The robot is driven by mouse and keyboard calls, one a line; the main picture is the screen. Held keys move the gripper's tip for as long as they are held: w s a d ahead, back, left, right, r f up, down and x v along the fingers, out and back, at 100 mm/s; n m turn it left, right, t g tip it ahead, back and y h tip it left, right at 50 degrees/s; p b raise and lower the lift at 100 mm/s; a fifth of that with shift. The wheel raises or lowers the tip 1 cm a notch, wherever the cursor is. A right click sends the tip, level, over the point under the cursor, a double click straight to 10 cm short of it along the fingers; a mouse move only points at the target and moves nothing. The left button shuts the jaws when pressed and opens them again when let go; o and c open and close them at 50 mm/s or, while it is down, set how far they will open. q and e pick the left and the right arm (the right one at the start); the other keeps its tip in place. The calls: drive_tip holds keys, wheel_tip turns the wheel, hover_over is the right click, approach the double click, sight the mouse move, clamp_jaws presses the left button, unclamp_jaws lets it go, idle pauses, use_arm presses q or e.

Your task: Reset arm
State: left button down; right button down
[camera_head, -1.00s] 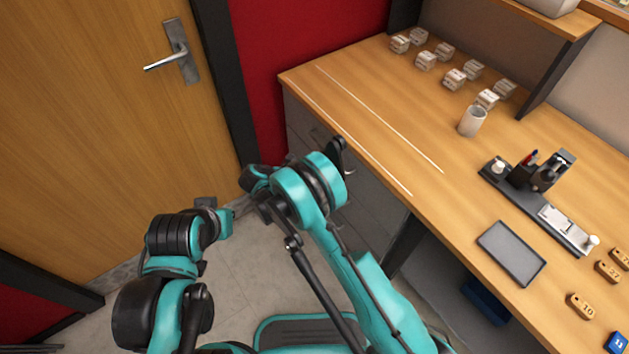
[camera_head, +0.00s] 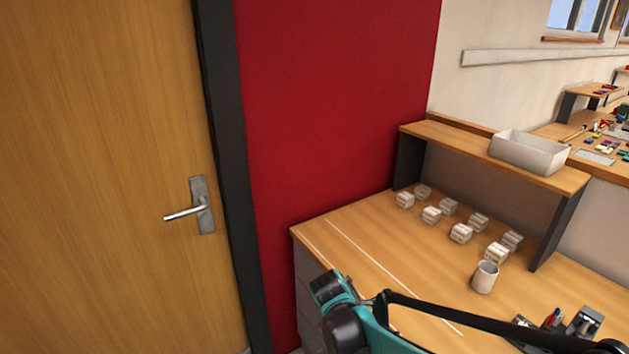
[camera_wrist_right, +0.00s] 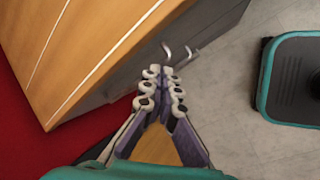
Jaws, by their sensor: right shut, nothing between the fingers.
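The task line names no object to handle. In the right wrist view my right gripper (camera_wrist_right: 161,77) shows from behind, its two fingers meeting at the tips. It is shut with nothing between the fingers. It hangs over the floor beside the front of the wooden desk (camera_wrist_right: 95,45), close to the drawer handles. In the head view a teal and black piece of my arm (camera_head: 345,305) rises at the bottom, in front of the desk's left end. The gripper on it cannot be made out there. My left gripper is not in view.
A wooden door (camera_head: 100,150) stands on the left beside a red wall (camera_head: 330,100). The desk (camera_head: 390,265) carries several small white blocks (camera_head: 461,233), a white cup (camera_head: 485,277) and dark holders (camera_head: 585,325). A grey bin (camera_head: 528,151) sits on the raised shelf (camera_head: 460,145).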

drive_tip(key=s+d+r+m+t+y, duration=0.1)
drive_tip(key=s+d+r+m, duration=0.2)
drive_tip(key=s+m, duration=0.4)
drive_tip(key=s+d+r+m+t+y, duration=0.1)
drive_tip(key=s+d+r+m+y, duration=0.1)
drive_tip(key=s+m, duration=0.5)
drive_tip(key=s+d+r, duration=0.1)
drive_tip(key=s+d, duration=0.1)
drive_tip(key=s, duration=0.4)
drive_tip(key=shift+d+t+y, duration=0.3)
drive_tip(key=shift+r, duration=0.1)
